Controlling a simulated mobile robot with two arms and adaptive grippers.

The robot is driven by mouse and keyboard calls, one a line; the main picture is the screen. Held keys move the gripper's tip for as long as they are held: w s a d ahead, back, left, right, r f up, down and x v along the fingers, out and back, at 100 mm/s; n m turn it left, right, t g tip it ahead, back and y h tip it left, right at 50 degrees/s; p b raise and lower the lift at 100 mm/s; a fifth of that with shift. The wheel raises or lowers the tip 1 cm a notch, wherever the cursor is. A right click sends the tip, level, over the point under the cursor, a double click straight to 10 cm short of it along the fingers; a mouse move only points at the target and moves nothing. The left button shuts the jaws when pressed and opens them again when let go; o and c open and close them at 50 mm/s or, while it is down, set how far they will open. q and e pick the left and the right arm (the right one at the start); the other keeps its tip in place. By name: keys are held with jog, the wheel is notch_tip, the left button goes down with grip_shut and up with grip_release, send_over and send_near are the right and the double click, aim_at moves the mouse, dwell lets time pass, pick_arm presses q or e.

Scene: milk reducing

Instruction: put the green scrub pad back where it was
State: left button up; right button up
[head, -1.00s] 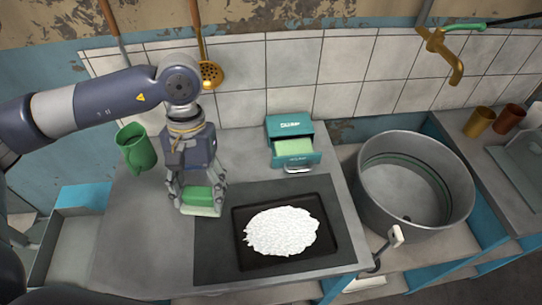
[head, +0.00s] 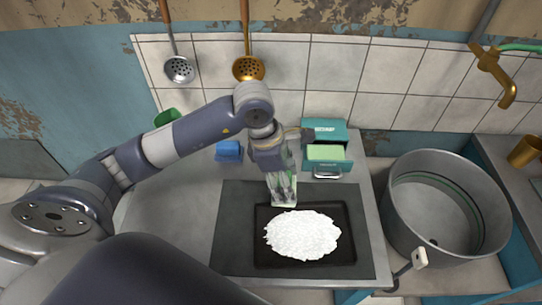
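My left gripper (head: 283,193) points down over the back left edge of the black tray (head: 262,248). Pale green shows between and below its fingers; this appears to be the green scrub pad (head: 284,205), mostly hidden by the fingers. A teal box (head: 325,130) stands at the back of the counter, right of the gripper. My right gripper is not in view.
A white mass (head: 302,235) lies on the tray. A blue block (head: 229,151) sits behind my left arm, and a green mug (head: 166,117) is partly hidden. A large metal pot (head: 446,207) stands at the right. Ladles (head: 248,67) hang at the back.

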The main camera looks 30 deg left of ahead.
pick_arm(q)
jog(key=shift+w+a+n, duration=0.25)
jog(key=shift+n, duration=0.05)
jog(key=w+a+p, duration=0.1)
jog(key=w+a, duration=0.2)
jog(key=w, duration=0.1)
jog(key=w+a+f+p, duration=0.1)
jog(key=w+a, duration=0.2)
jog(key=w, duration=0.1)
jog(key=w+a+p, duration=0.1)
jog(key=w+a, duration=0.2)
jog(key=w, duration=0.1)
jog(key=shift+a+f+p, duration=0.3)
jog(key=shift+a+p, duration=0.1)
notch_tip(320, 180, down, 3)
jog(key=shift+f+p, duration=0.1)
jog(key=shift+p, duration=0.6)
jog(key=shift+f, duration=0.15)
jog(key=shift+f, duration=0.1)
jog(key=shift+f+b, duration=0.15)
jog(key=shift+b, duration=0.15)
jog(key=o, duration=1.1)
